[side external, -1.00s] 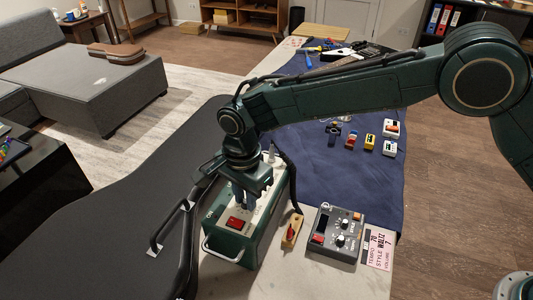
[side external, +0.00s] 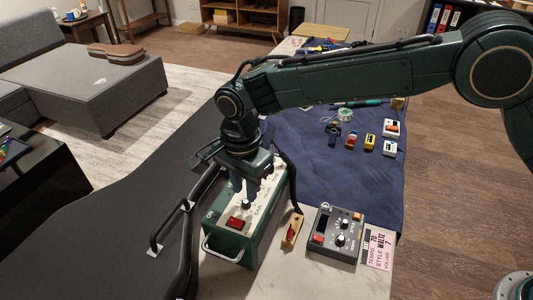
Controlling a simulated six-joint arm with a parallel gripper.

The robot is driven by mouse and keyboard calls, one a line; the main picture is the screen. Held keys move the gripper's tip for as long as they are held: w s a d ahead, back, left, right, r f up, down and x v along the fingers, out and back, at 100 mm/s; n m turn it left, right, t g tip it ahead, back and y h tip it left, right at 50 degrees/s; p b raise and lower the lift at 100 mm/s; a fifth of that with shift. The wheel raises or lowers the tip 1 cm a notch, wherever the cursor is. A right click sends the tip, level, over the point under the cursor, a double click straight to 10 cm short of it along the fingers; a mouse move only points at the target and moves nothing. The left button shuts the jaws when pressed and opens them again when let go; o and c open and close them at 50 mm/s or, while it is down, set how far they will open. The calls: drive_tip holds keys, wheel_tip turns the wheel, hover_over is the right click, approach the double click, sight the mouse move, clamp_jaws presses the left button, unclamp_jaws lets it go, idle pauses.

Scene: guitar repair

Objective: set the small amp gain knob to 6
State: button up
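The small amp is a green box (side external: 228,240) with a pale top panel, a red switch (side external: 240,222) and a metal handle at its near end. A dark knob (side external: 246,204) shows on the panel just beyond the red switch. My gripper (side external: 246,196) points down over the panel, its fingertips slightly above or at the knob. I cannot tell whether the fingers touch it. The knob's pointer and the scale numbers are too small to read. The gripper hides part of the panel behind it.
A grey drum-machine-like box (side external: 336,232) with knobs stands to the right, beside a pink card (side external: 379,250). A small wooden block with a red part (side external: 292,230) lies between it and the amp. Small pedals (side external: 390,148) sit on the blue cloth (side external: 310,165). A black case (side external: 130,230) lies left.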

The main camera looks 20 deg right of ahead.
drive_tip(key=shift+r, duration=1.9)
drive_tip(key=shift+r, duration=0.1)
drive_tip(key=shift+r, duration=2.9)
